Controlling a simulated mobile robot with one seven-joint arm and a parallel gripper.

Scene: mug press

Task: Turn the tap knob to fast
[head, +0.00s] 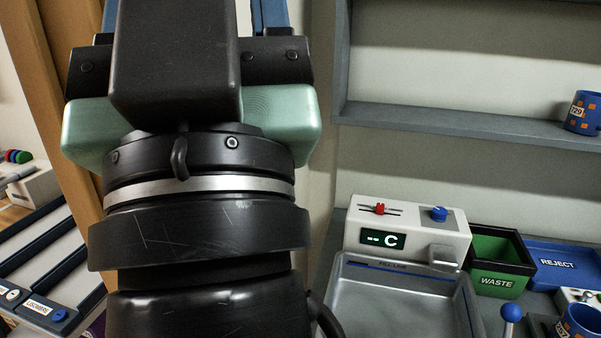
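The blue tap knob (439,213) sits on a grey panel at the right of the top of a white dispenser (356,235). Its setting marks are too small to read. A grey spout (443,257) sticks out below it over a metal basin (345,310). My gripper (190,14) fills the left of the head view, seen from behind and pointing up, well left of the knob and apart from it. Its two blue-grey fingers stand wide apart at the top edge. Their tips are out of frame, and nothing held shows.
A red slider (379,209) and a display reading "-- C" (383,240) are on the dispenser. A green WASTE bin (497,281) and blue REJECT tray (557,264) stand right of it. A shelf (450,122) with a blue mug (584,113) is above. A blue-topped lever (511,313) stands in front.

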